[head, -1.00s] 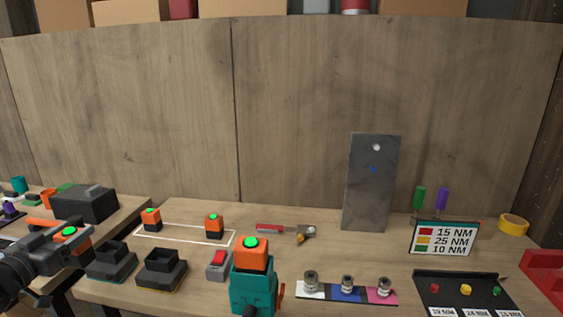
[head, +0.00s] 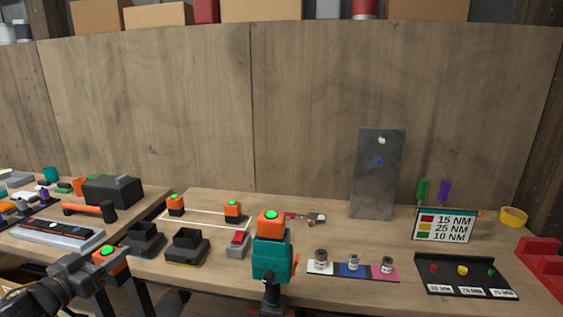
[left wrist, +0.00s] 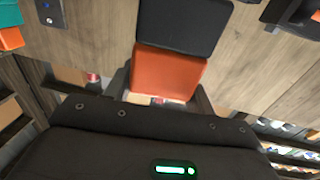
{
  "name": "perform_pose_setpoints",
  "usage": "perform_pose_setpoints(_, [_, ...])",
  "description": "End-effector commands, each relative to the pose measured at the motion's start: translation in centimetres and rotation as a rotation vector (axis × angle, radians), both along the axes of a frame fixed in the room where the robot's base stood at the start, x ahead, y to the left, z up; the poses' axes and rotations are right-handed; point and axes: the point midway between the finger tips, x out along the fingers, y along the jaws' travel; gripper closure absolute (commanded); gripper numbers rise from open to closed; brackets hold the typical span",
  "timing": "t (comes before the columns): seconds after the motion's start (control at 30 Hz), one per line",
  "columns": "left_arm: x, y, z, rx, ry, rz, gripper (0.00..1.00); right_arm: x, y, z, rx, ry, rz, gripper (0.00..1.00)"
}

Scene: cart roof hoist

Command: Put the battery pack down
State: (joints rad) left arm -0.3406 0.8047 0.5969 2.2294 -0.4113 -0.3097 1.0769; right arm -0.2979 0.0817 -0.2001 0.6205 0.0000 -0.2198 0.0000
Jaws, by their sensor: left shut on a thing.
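My left gripper (head: 92,264) is shut on an orange and black battery pack (head: 109,258) with a green light on top. It holds the pack in the air at the lower left of the head view, in front of the bench. The pack also shows in the left wrist view (left wrist: 170,72) between the fingers. Two similar packs stand at a white-outlined area (head: 200,219): a left one (head: 175,204) and a right one (head: 232,209). Two dark docks, a left one (head: 144,240) and a right one (head: 187,246), look empty. My right gripper is out of view.
A teal tool (head: 271,258) with an orange pack on top stands at the bench's front. Right of the docks is a grey box with a red top (head: 238,244). A coloured strip (head: 336,271) holds several small metal parts. A grey panel (head: 377,175) stands behind.

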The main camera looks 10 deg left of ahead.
Motion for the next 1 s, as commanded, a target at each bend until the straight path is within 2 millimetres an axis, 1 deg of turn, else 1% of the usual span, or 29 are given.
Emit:
perform_pose_setpoints(0.07, [-0.1, -1.7, -1.6, -0.007, -0.001, -0.031, 0.82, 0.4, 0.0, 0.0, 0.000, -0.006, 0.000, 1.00])
perform_pose_setpoints(0.17, [-0.3, -4.3, -3.7, -0.008, -0.002, -0.080, 0.82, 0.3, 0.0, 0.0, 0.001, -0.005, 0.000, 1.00])
perform_pose_setpoints(0.27, [-0.7, -8.0, -6.0, -0.010, -0.003, -0.142, 0.82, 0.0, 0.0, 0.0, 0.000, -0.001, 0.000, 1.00])
perform_pose_setpoints(0.37, [-1.3, -12.8, -8.3, -0.012, -0.005, -0.218, 0.82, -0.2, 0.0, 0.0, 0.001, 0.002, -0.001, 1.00])
perform_pose_setpoints(0.4, [-1.7, -14.9, -9.1, -0.011, -0.005, -0.250, 0.82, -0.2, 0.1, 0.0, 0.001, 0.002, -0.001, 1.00])
perform_pose_setpoints(0.47, [-2.1, -17.8, -9.8, -0.009, -0.008, -0.293, 0.82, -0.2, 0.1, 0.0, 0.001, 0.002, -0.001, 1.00])
perform_pose_setpoints(0.5, [-2.4, -19.6, -10.1, -0.007, -0.008, -0.318, 0.82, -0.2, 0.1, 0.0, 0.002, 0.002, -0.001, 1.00])
perform_pose_setpoints(0.6, [-3.0, -23.3, -10.4, -0.007, -0.008, -0.367, 0.82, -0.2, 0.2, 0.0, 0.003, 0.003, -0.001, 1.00])
perform_pose_setpoints(0.7, [-3.4, -25.9, -10.4, -0.005, -0.009, -0.399, 0.82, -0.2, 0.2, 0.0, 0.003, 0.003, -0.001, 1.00])
perform_pose_setpoints(0.8, [-3.5, -27.3, -10.3, -0.004, -0.006, -0.413, 0.82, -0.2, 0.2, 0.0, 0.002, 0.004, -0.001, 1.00])
perform_pose_setpoints(0.87, [-3.4, -27.7, -10.1, -0.003, -0.006, -0.416, 0.82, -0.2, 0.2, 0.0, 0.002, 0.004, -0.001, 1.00])
perform_pose_setpoints(1.0, [-3.3, -27.7, -10.0, 0.000, -0.004, -0.413, 0.82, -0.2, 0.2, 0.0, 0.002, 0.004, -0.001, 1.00])
